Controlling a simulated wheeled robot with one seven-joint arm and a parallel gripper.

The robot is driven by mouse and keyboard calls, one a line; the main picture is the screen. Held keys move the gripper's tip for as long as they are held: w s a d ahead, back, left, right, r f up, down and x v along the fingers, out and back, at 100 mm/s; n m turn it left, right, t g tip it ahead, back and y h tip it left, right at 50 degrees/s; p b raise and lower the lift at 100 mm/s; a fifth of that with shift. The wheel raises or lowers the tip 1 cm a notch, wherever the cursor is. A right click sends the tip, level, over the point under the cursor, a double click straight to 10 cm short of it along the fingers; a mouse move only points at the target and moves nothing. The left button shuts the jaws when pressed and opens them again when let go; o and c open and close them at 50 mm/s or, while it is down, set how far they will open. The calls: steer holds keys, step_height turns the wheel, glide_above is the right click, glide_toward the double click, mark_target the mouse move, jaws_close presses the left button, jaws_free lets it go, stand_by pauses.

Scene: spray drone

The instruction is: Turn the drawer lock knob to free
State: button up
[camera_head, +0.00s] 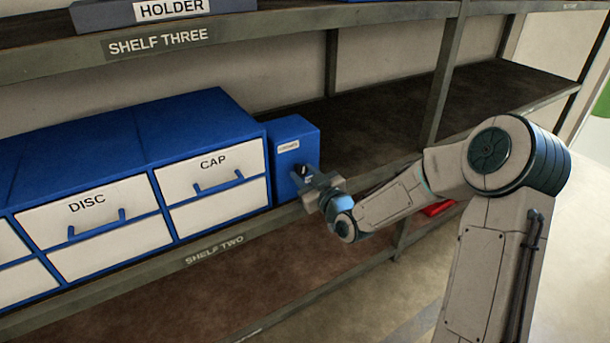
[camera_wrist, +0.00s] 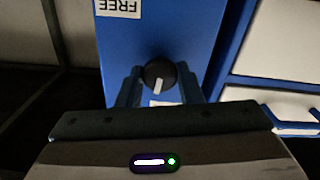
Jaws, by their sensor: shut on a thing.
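The black lock knob (camera_wrist: 159,75) with a white pointer line sits on the front of a narrow blue box (camera_head: 294,137). In the wrist view the pointer points down and slightly left, away from the label FREE (camera_wrist: 118,7) at the top of that view. My gripper (camera_wrist: 160,86) has one finger on each side of the knob and is shut on it. In the head view my gripper (camera_head: 308,178) is at the front of the blue box, and the knob is mostly hidden there. A second pale label shows partly below the knob in the wrist view.
Blue drawer cabinets with white fronts stand left of the box, including the CAP drawer (camera_head: 212,175) and the DISC drawer (camera_head: 95,215), both closed. The shelf (camera_head: 400,120) right of the box is bare. A metal post (camera_head: 447,75) rises behind my arm.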

steer(key=m, duration=0.4)
steer(key=m+p, duration=0.1)
steer(key=m, duration=0.3)
steer(key=m+p, duration=0.2)
steer(key=m, duration=0.2)
steer(key=shift+m+p, duration=0.65)
steer(key=shift+m, duration=1.55)
steer(key=o, duration=1)
steer(key=shift+s, duration=0.1)
steer(key=p+v, duration=0.1)
steer(key=v, duration=1.2)
steer(key=shift+s+d+p, duration=0.25)
steer(key=shift+s+p, duration=0.05)
steer(key=shift+p, duration=0.05)
